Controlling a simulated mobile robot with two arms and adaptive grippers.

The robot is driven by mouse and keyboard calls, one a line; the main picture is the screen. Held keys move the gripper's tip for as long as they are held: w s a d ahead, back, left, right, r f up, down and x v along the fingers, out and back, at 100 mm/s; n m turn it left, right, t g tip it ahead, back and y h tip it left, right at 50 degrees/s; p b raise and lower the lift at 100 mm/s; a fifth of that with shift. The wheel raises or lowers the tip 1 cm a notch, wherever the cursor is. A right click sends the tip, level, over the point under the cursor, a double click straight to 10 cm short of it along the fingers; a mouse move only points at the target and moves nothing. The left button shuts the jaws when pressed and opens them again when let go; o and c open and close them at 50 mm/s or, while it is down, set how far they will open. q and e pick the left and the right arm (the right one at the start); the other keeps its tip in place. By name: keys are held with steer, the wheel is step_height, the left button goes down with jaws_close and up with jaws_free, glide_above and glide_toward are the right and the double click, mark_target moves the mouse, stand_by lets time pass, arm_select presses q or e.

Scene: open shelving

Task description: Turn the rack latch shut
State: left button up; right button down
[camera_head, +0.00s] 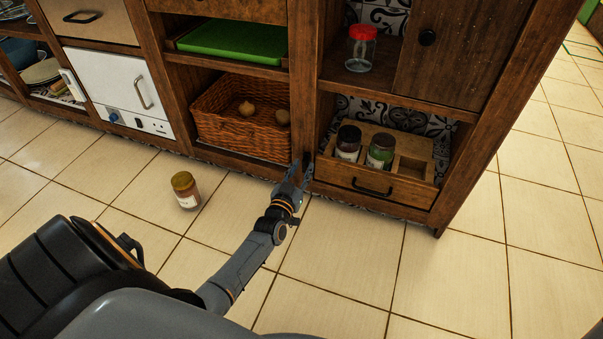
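The wooden rack (409,143) sits in the lower right bay of the shelving, with two jars in its holes and one empty square compartment. Its front (340,175) has a dark bar handle (372,188). My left gripper (301,170) is at the post just left of the rack's front. A small dark part beside the fingertips may be the latch, but the gripper covers much of it and I cannot tell its position. Whether the fingers are open or shut is too small to tell. My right gripper is not in view.
A wicker basket (222,126) with a few round items stands left of the post. A green board (235,41) lies above it. A red-lidded jar (361,50) stands on the shelf above the rack. A jar (186,191) stands on the floor. The floor at right is clear.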

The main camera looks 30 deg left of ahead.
arm_select(q)
steer(key=shift+w, duration=0.1)
jaws_close()
